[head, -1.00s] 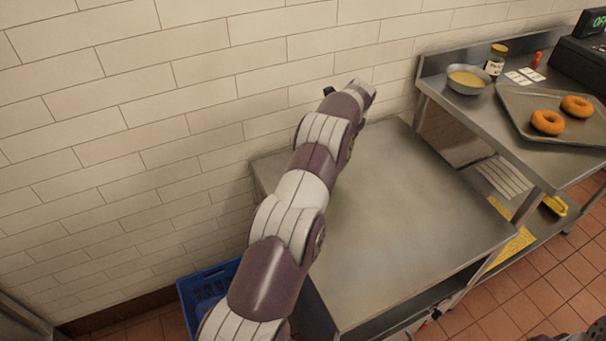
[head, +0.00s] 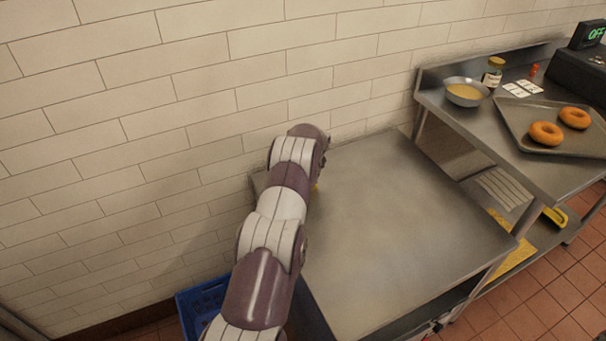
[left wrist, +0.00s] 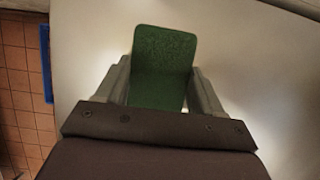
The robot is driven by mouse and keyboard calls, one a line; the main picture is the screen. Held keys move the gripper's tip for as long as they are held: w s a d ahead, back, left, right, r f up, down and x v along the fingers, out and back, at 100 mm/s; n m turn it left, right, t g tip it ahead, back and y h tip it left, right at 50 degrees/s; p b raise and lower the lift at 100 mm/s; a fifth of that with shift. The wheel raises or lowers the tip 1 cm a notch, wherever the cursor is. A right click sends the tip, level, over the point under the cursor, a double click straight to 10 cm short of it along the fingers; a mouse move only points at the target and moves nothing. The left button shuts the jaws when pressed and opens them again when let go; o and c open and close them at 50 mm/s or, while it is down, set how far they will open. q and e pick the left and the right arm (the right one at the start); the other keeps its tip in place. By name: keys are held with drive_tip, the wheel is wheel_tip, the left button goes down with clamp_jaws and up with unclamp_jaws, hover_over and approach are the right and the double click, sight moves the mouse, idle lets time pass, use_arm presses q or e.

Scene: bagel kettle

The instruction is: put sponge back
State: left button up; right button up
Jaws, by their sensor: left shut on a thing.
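The sponge (left wrist: 164,55) shows its green face in the left wrist view, upright between the jaws. In the head view only a small yellow patch (head: 315,188) shows beside my left forearm; it may be the sponge's edge. My left gripper (left wrist: 161,74) is shut on the sponge. It is over the back left part of the bare steel table (head: 390,215), with a light surface behind it in the wrist view. In the head view my own arm hides the gripper. I cannot tell whether the sponge touches the table. My right gripper is out of view.
A blue crate (head: 203,298) stands on the floor left of the table. A higher counter (head: 480,125) at the right holds a bowl (head: 466,92), a jar (head: 492,72) and a tray (head: 512,118) with two bagels. Yellow items lie on a shelf below. The steel table is mostly clear.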

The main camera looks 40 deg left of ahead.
use_arm(q)
drive_tip(key=o, duration=0.9)
drive_tip(key=shift+f, duration=0.1)
drive_tip(key=shift+o, duration=0.2)
drive_tip(key=shift+r, duration=0.5)
drive_tip(key=v, duration=1.1)
drive_tip(key=s+d+r+n+h, duration=0.1)
drive_tip(key=s+d+r+n, duration=0.15)
drive_tip(key=d, duration=0.25)
drive_tip(key=s+d+r+n, duration=0.1)
drive_tip(key=s+d+n, duration=0.1)
drive_tip(key=d+n, duration=0.3)
drive_tip(key=s+d+r+n+h, duration=0.1)
drive_tip(key=s+d+n, duration=0.7)
drive_tip(key=s, duration=0.3)
drive_tip(key=s+d+r+n+h, duration=0.1)
drive_tip(key=s+d+n, duration=0.7)
drive_tip(key=s+d, duration=0.2)
drive_tip(key=shift+s+g+h+p, duration=0.3)
drive_tip(key=shift+s+h+p, duration=0.1)
drive_tip(key=shift+s, duration=0.8)
